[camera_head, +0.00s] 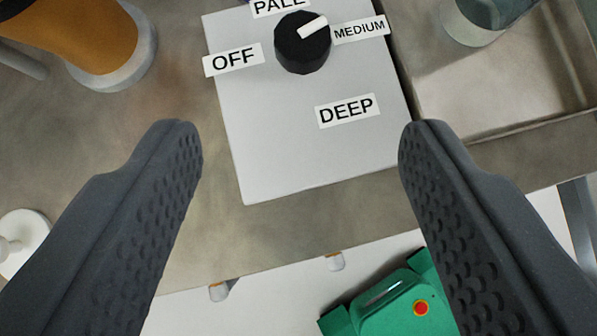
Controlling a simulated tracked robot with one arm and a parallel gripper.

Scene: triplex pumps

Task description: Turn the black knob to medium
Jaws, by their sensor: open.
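The black knob (301,52) sits on a light grey panel box (285,150) at the top centre of the view. Its white pointer mark (313,26) points up and to the right, between the label PALE (279,6) and the label MEDIUM (360,30), near the left end of MEDIUM. The label OFF (233,60) is left of the knob, and the label DEEP (347,110) is below right. My gripper (302,130) is open and empty. Its fingers are wide apart on either side of the panel, and the knob is beyond the tips, apart from them.
An orange-brown container (85,35) with a pale base stands at upper left. A shallow metal tray (510,85) with a glass vessel (475,20) is at upper right. Below the bench (200,245) edge is a green case (390,305) with a red button.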

